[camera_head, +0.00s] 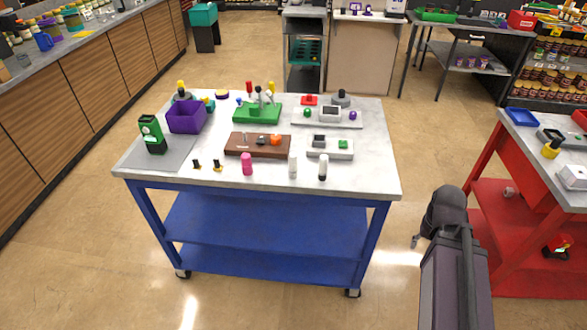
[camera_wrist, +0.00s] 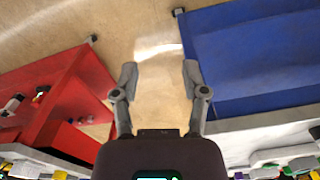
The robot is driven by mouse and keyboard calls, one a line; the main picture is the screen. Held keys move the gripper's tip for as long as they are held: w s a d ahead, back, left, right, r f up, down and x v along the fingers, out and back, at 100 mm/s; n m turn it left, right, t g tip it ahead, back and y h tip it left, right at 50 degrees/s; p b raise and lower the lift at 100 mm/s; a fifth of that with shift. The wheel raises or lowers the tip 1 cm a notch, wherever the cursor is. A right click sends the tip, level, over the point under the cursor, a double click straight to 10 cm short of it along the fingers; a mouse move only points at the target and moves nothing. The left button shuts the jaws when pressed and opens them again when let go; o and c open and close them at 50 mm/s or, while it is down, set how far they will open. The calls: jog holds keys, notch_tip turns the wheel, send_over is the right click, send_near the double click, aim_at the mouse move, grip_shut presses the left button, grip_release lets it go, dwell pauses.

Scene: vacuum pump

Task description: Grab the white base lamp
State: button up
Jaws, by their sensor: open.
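Several small upright pieces stand along the front of the grey tabletop in the head view: a pink cylinder (camera_head: 247,164), a pale cylinder (camera_head: 293,165), and a white cylinder with a dark lower end (camera_head: 322,167). They are small, and I cannot tell which, if any, is the white base lamp. My gripper is open and empty in the wrist view (camera_wrist: 160,78), its two fingers apart over bare floor. In the head view my arm is off the table's right front corner, and the fingers hardly show.
The blue-framed table (camera_head: 365,180) also holds a purple bin (camera_head: 186,117), a green block (camera_head: 257,114), a brown block (camera_head: 258,150) and grey fixtures (camera_head: 330,148). A red workbench (camera_head: 523,165) stands at the right. Tan floor lies between them.

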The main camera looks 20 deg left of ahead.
jog(key=o, duration=0.3)
jog(key=shift+d, duration=0.15)
jog(key=shift+o, duration=0.2)
jog(key=m+t+h+b, duration=0.2)
jog(key=m+t+h, duration=0.1)
jog(key=t, duration=1)
send_near(291, 160)
jog(key=shift+v, duration=1.05)
jog(key=shift+f, duration=0.1)
jog(key=shift+b+x, duration=1.45)
jog(key=shift+x, duration=2.8)
jog(key=shift+w, duration=0.15)
